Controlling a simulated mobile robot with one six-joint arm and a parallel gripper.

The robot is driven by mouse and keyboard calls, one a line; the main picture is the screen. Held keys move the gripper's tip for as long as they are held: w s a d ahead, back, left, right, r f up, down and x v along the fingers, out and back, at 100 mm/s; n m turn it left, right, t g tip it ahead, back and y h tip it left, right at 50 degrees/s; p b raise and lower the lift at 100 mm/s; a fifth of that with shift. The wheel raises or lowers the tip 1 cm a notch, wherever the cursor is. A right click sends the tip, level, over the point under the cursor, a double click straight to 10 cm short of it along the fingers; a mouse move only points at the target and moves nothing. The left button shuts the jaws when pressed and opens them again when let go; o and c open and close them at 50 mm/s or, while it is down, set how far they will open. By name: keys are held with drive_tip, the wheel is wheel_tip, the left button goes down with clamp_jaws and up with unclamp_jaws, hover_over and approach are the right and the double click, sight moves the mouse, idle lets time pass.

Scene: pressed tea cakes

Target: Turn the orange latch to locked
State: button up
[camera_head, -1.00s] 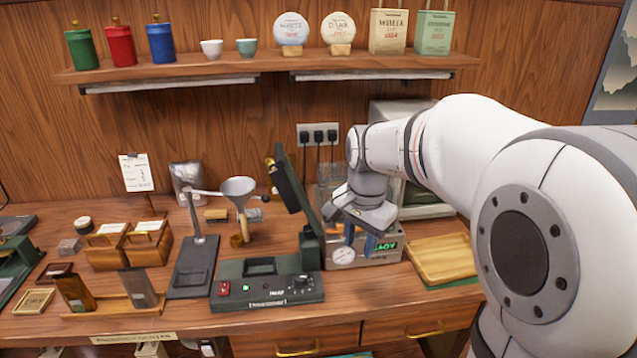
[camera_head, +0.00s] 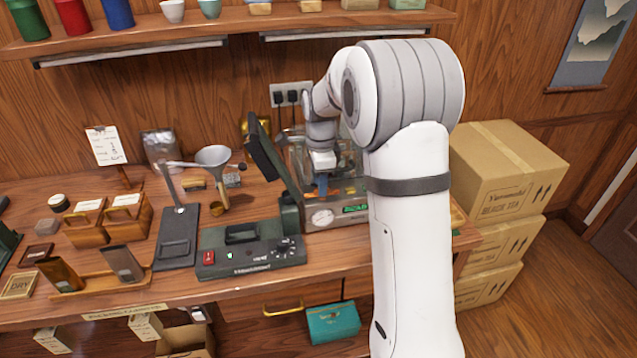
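My gripper (camera_head: 321,185) points down at the glass-sided machine (camera_head: 352,212) with a round dial and a green display. Its blue fingers are small and partly overlapped by my arm, so I cannot tell whether they are open or shut. A small patch of orange (camera_head: 349,190) shows just right of the fingers, at the machine's upper part. It may be the orange latch, but its shape and its turned position cannot be made out. I cannot tell whether my gripper touches it. My arm hides the machine's right side.
A black sealer (camera_head: 250,255) with a raised lid (camera_head: 268,155) stands close left of the machine. A funnel stand (camera_head: 213,158) and wooden boxes (camera_head: 125,213) are farther left. A shelf (camera_head: 240,25) runs above. Cardboard cartons (camera_head: 500,180) are stacked at the right.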

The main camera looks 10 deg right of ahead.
drive_tip(key=shift+f, duration=0.7)
